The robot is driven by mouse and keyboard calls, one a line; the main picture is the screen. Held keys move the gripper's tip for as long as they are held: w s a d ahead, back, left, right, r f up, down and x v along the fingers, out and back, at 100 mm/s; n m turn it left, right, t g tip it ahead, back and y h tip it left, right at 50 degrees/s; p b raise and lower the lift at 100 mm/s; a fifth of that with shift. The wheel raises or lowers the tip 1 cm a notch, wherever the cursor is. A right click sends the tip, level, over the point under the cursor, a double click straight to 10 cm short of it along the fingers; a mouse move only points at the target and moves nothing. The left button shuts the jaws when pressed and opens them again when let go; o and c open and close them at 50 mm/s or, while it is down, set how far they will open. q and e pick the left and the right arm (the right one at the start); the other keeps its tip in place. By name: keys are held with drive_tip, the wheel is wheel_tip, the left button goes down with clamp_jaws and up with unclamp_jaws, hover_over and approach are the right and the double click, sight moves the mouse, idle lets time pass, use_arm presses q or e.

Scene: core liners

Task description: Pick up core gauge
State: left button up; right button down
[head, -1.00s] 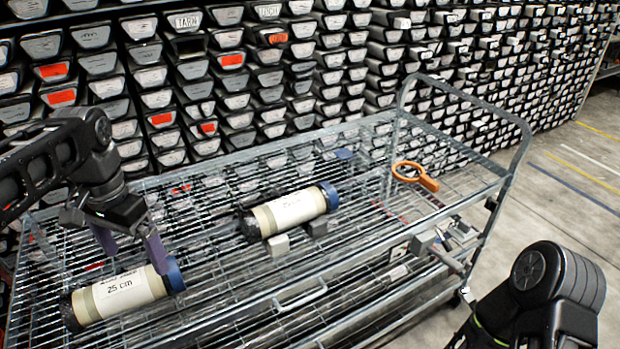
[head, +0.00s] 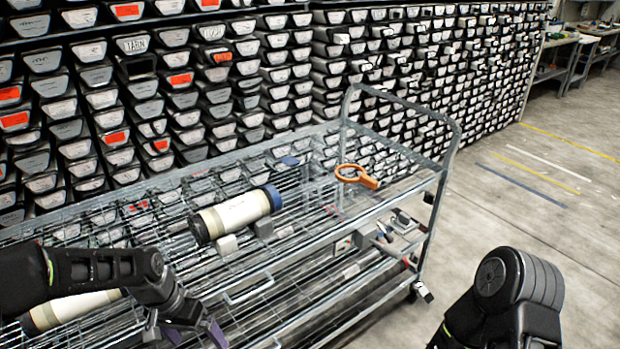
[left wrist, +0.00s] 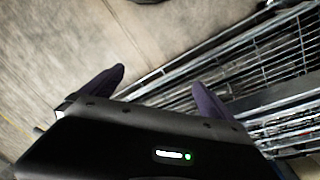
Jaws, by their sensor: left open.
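The core gauge looks to be the orange ring with a short handle (head: 357,176). It lies on the top wire shelf of the cart (head: 335,215), towards its right end. My left gripper (head: 193,334) is low in the head view, by the cart's front edge, well left of and nearer than the orange ring. Its purple fingers are apart and empty in the left wrist view (left wrist: 160,86), over floor and the cart's wire edge. My right arm shows at lower right, but its gripper is out of frame.
A pale core liner with a blue cap (head: 238,213) lies mid-shelf by grey blocks. A second liner (head: 70,309) lies at lower left, partly behind my left arm. A raised handle (head: 457,140) bounds the cart's right end. Racks of core trays stand behind.

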use_arm(q)
drive_tip(key=s+d+f+n+h, duration=0.1)
drive_tip(key=s+d+f, duration=0.35)
drive_tip(key=f, duration=0.25)
drive_tip(key=s+d+f+n, duration=0.1)
drive_tip(key=s+d+f, duration=0.2)
drive_tip(key=d+f, duration=0.35)
drive_tip(key=s+d+f+n, duration=0.2)
drive_tip(key=s+d+f, duration=0.2)
drive_tip(key=s+f, duration=0.3)
drive_tip(key=s, duration=0.4)
drive_tip(key=shift+s+d+f+h, duration=0.15)
drive_tip(key=shift+d+f+h, duration=0.1)
drive_tip(key=shift+f+h, duration=0.15)
drive_tip(key=shift+c, duration=0.2)
